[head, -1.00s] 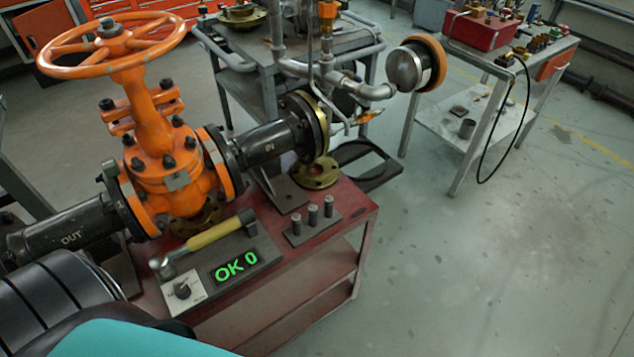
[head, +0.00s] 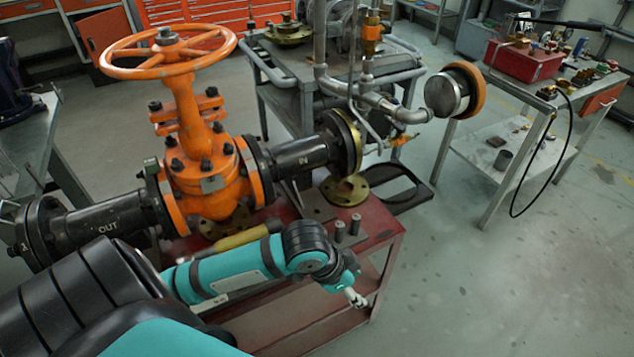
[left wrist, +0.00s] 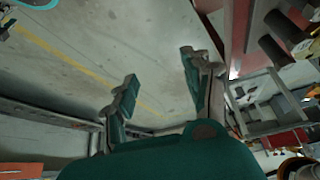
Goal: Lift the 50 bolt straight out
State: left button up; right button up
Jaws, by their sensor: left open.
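Two grey upright bolts stand in view on a dark block on the red cart: one (head: 340,231) beside my forearm and one (head: 355,224) to its right. A third, seen earlier, is hidden behind my left arm. No "50" mark is readable, so I cannot tell which bolt is the 50. My left gripper (head: 355,294) is open and empty at the cart's front right, in front of the bolts and apart from them. In the left wrist view, its two fingers (left wrist: 157,88) are spread with floor behind them. My right gripper is not in view.
The orange gate valve (head: 203,160) with its handwheel and black pipes fills the cart's back left. A yellow-handled hammer (head: 243,237) lies behind my forearm. Open floor (head: 520,290) lies to the right.

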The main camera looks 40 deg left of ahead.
pick_arm(q)
jog(key=w+a+r+y, duration=0.1)
jog(key=w+a+r, duration=0.5)
jog(key=a+r, duration=0.3)
jog(key=n, duration=0.2)
send_near(339, 224)
jog(key=b+x, duration=0.1)
jog(key=x, duration=0.9)
jog(key=shift+w+f, duration=0.1)
jog(key=shift+g, duration=0.3)
grip_shut()
grip_release()
jog(key=p+v, duration=0.1)
jog(key=v, duration=1.6)
jog(key=shift+s+d, duration=0.2)
